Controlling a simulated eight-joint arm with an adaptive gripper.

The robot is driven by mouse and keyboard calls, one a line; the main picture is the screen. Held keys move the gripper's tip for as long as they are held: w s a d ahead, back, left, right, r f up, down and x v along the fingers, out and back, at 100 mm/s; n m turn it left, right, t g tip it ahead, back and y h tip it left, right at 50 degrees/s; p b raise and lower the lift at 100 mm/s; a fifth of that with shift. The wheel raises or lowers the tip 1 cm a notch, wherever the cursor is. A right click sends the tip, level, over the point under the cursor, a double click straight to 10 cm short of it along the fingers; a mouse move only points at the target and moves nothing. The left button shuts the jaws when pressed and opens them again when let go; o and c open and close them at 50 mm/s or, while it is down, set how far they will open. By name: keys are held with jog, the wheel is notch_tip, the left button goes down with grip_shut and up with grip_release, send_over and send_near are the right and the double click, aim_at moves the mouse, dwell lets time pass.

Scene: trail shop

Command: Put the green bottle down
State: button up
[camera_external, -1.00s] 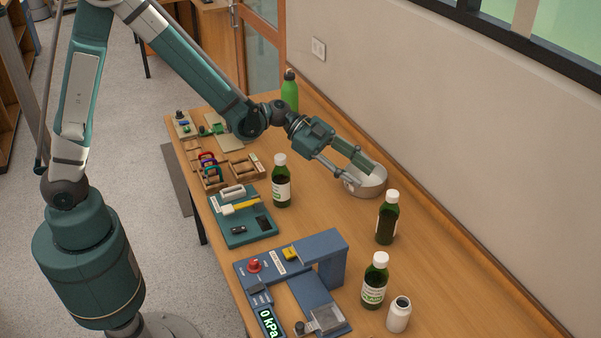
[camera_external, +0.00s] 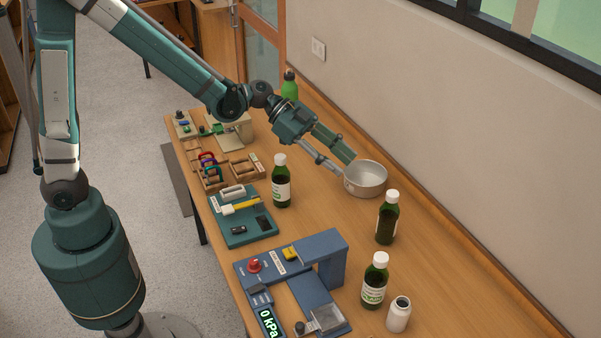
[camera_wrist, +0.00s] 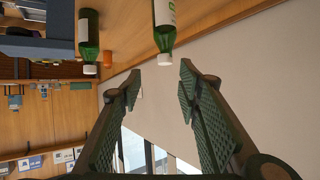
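My gripper (camera_external: 345,164) is open and empty, by the left rim of the round metal pan. The wrist view shows its two fingers (camera_wrist: 160,75) apart with nothing between them. Dark green bottles with white caps stand upright on the table: one left of the pan (camera_external: 281,182), one right of it (camera_external: 387,218), and one nearer the front (camera_external: 375,282). A bright green bottle (camera_external: 290,86) with a dark cap stands at the back, behind my gripper. Two green bottles show in the wrist view (camera_wrist: 164,28) (camera_wrist: 88,38), beyond the fingertips. Which bottle the task means, I cannot tell.
The pan (camera_external: 366,180) sits near the wall. A white jar (camera_external: 398,314) stands at the front right. A blue press with a display (camera_external: 290,270), a teal tray (camera_external: 240,236) and wooden holders (camera_external: 246,170) fill the left side. Bare table lies between the bottles.

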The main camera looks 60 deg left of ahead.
jog(key=s+a+r+n+y, duration=0.1)
jog(key=s+a+n+y, duration=0.2)
jog(key=s+a, duration=0.5)
jog(key=s+a+r+n+y, duration=0.1)
jog(key=s+a+n+y, duration=0.2)
jog(key=s, duration=1.2)
jog(key=s+a+r+n+y, duration=0.2)
jog(key=s+a+n, duration=0.4)
jog(key=s+a, duration=0.5)
jog(key=shift+s+a+y, duration=0.2)
jog(key=shift+a+y, duration=0.7)
jog(key=shift+a, duration=0.05)
